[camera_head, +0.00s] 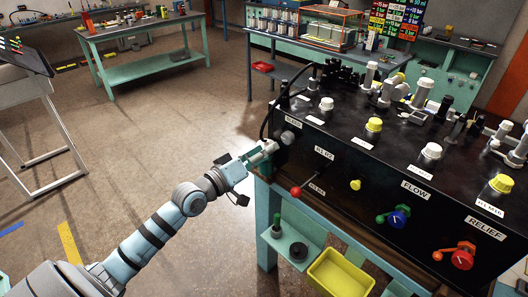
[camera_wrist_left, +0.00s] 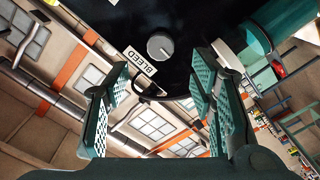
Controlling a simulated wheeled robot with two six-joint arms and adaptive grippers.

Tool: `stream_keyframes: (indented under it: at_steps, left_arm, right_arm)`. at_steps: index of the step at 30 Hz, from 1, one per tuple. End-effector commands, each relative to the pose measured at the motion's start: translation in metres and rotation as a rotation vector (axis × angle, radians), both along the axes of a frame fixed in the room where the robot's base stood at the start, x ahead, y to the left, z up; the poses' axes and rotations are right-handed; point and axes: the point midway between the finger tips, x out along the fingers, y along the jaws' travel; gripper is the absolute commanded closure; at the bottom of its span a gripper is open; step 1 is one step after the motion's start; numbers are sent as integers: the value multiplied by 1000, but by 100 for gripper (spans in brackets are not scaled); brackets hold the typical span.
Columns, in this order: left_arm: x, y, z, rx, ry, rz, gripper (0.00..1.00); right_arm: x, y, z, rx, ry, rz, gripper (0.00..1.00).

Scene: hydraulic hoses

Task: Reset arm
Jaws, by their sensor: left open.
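My left arm reaches in from the lower left in the head view. Its green left gripper (camera_head: 265,155) is at the left end of the black hydraulic panel (camera_head: 330,150), close beside the grey BLEED knob (camera_head: 287,137). In the left wrist view the left gripper (camera_wrist_left: 160,92) has its two green padded fingers spread apart with nothing between them. The grey knob (camera_wrist_left: 160,46) and the BLEED label (camera_wrist_left: 140,72) show beyond the fingertips, apart from them. My right gripper is in neither view.
The panel stands on a teal bench with a red-knobbed lever (camera_head: 296,191), a blue FLOW knob (camera_head: 398,217) and a red RELIEF knob (camera_head: 461,259). A yellow bin (camera_head: 340,274) sits below. A teal table (camera_head: 148,60) stands at the back left. The floor between is clear.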

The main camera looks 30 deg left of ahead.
Motion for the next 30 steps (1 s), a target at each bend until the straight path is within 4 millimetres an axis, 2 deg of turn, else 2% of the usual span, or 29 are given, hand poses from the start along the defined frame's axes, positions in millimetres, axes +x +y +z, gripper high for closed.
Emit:
stream_keyframes:
  at_steps: [11,13,14,16,17,20,21,23,24,26,27,29,30]
  left_arm:
    - [1,0,0,3,0,1,50]
    - [1,1,0,53,-14,4,50]
    - [3,7,-6,114,-16,21,50]
    - [7,30,-34,240,20,77,50]
    - [9,43,-52,300,48,105,50]
    - [-2,82,-142,501,204,183,50]
    - [-16,94,-185,577,284,196,50]
    - [-43,106,-248,680,409,196,50]
    - [-65,110,-288,740,491,181,50]
    - [-105,110,-345,819,616,144,50]
    - [-134,107,-380,863,695,109,50]
    - [-183,98,-428,919,811,43,50]
    - [-218,89,-457,948,885,-7,50]
  right_arm:
    - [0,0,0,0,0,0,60]
    - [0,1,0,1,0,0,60]
    - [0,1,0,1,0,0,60]
    - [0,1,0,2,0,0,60]
    - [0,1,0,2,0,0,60]
    - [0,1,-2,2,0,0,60]
    - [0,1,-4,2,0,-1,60]
    - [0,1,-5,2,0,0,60]
    - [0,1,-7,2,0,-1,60]
    - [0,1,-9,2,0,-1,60]
    - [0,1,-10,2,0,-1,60]
    - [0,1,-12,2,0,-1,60]
    - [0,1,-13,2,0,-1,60]
